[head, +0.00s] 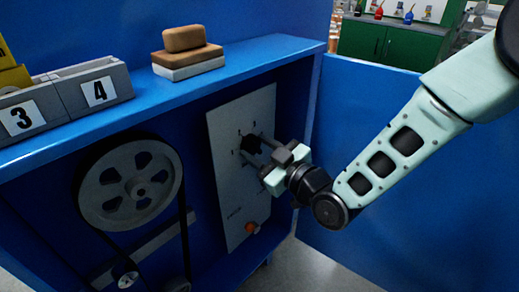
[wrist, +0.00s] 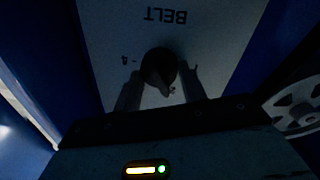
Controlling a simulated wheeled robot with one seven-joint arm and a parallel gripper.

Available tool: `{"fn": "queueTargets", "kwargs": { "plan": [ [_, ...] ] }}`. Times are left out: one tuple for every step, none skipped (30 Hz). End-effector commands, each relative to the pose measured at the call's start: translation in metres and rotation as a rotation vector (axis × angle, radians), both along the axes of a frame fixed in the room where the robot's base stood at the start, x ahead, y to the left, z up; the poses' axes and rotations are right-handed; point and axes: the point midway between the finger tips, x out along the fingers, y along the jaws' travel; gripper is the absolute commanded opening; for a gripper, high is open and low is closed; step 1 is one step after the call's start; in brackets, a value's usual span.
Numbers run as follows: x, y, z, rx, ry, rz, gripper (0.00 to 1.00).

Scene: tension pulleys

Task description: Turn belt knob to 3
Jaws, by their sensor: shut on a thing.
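The black belt knob (head: 250,144) is on the upper part of a light grey panel (head: 238,195) inside the blue cabinet. My gripper (head: 254,150) reaches in from the right with its fingers against the panel, on either side of the knob. In the wrist view the dark round knob (wrist: 159,66) sits between the two fingers, below the upside-down word BELT (wrist: 165,16). The jaws are shut on the knob. Small number marks surround it, partly hidden by the fingers and dim light. I cannot tell which number the knob points to.
An orange-red button (head: 252,228) is low on the panel. A large grey pulley (head: 128,184) with a belt is left of it. Blocks numbered 3 and 4 (head: 95,92) and a brown-and-white block (head: 187,58) lie on the cabinet top. A blue side wall (head: 400,200) stands at right.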

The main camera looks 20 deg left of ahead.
Motion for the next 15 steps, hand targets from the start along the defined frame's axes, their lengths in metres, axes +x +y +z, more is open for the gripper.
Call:
{"fn": "queueTargets", "kwargs": {
  "plan": [
    [-0.0001,-0.0002,-0.0001,0.001,0.003,0.000,0.18],
    [0.0000,-0.0002,-0.0002,0.001,0.005,0.000,0.18],
    [0.0000,-0.0002,-0.0001,0.004,0.009,0.000,0.18],
    [0.0000,-0.0002,-0.0001,0.005,0.014,-0.001,0.18],
    [-0.0001,-0.0002,-0.0001,0.008,0.019,-0.001,0.18],
    [-0.0001,-0.0002,-0.0001,0.012,0.030,0.000,0.19],
    [0.0000,-0.0002,-0.0001,0.016,0.040,0.000,0.19],
    [0.0002,-0.0004,-0.0001,0.020,0.050,-0.001,0.19],
    [0.0005,-0.0006,-0.0002,0.027,0.067,-0.001,0.19],
    [0.0007,-0.0008,-0.0002,0.033,0.083,-0.002,0.19],
    [0.0009,-0.0009,-0.0001,0.040,0.099,-0.002,0.19],
    [0.0009,-0.0009,0.0002,0.051,0.124,-0.002,0.19],
    [0.0009,-0.0009,0.0003,0.059,0.143,-0.001,0.19],
    [0.0009,-0.0009,0.0003,0.068,0.164,-0.002,0.19],
    [0.0013,-0.0012,0.0003,0.079,0.194,-0.002,0.19]
  ]
}}
